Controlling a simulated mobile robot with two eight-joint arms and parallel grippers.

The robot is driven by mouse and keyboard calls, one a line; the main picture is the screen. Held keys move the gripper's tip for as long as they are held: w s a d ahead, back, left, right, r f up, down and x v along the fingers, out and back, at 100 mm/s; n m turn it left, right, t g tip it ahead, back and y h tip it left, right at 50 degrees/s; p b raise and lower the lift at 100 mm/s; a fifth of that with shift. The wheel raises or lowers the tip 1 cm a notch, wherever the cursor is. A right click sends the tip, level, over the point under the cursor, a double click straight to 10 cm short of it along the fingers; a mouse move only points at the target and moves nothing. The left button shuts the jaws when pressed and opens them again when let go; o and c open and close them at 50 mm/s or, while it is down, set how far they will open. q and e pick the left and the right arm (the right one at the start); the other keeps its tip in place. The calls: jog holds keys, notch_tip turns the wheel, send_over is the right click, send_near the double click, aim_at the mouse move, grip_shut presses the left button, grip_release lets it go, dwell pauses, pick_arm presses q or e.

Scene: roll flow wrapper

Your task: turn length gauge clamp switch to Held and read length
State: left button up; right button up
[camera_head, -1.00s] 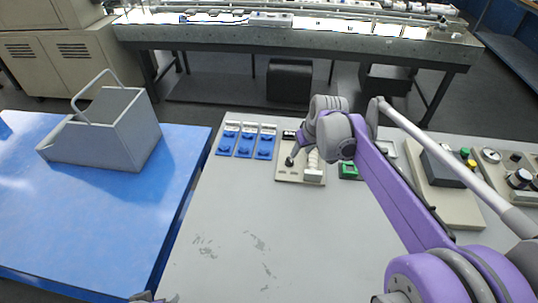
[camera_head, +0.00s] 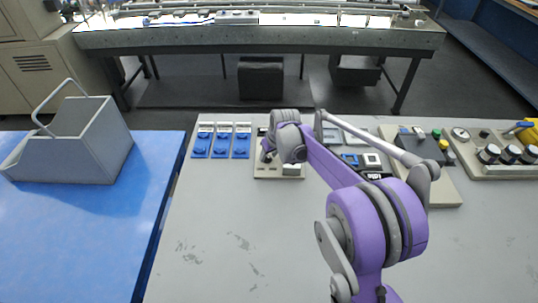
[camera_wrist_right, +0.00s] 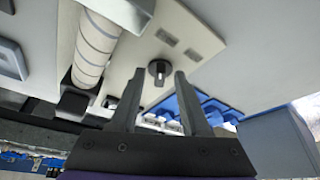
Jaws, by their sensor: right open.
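A beige panel (camera_head: 262,173) lies at the back of the grey table in the head view. In the right wrist view the same panel (camera_wrist_right: 140,52) carries a small dark rotary switch (camera_wrist_right: 158,69) and a pale ribbed cylinder (camera_wrist_right: 95,42). My right gripper (camera_wrist_right: 158,74) is open, with one finger on each side of the switch in the picture. I cannot tell whether they touch it. In the head view my wrist hides part of the panel. The switch setting and any length reading are not legible. My left gripper is out of view.
Several blue units (camera_head: 222,144) stand left of the panel. Other control panels (camera_head: 488,150) with black knobs are at right. A grey bin (camera_head: 92,150) sits on the blue table (camera_head: 80,225). The front of the grey table (camera_head: 230,270) is clear.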

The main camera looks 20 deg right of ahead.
grip_shut()
jog(key=shift+m, duration=0.4)
jog(key=m, duration=0.1)
jog(key=m+h, duration=0.1)
jog(key=shift+a+m+h, duration=0.25)
jog(key=shift+m+h, duration=0.05)
jog(key=shift+m, duration=0.1)
jog(key=m+h, duration=0.1)
jog(key=m, duration=0.1)
jog(key=shift+w+a+m+g, duration=0.1)
jog(key=shift+a+m+g, duration=0.05)
jog(key=shift+m+g, duration=0.2)
jog(key=m, duration=0.2)
jog(key=m+g+h, duration=0.1)
jog(key=m, duration=0.2)
jog(key=shift+w+a+m+h, duration=0.2)
jog(key=shift+m+h, duration=0.05)
jog(key=shift+h, duration=0.05)
grip_release()
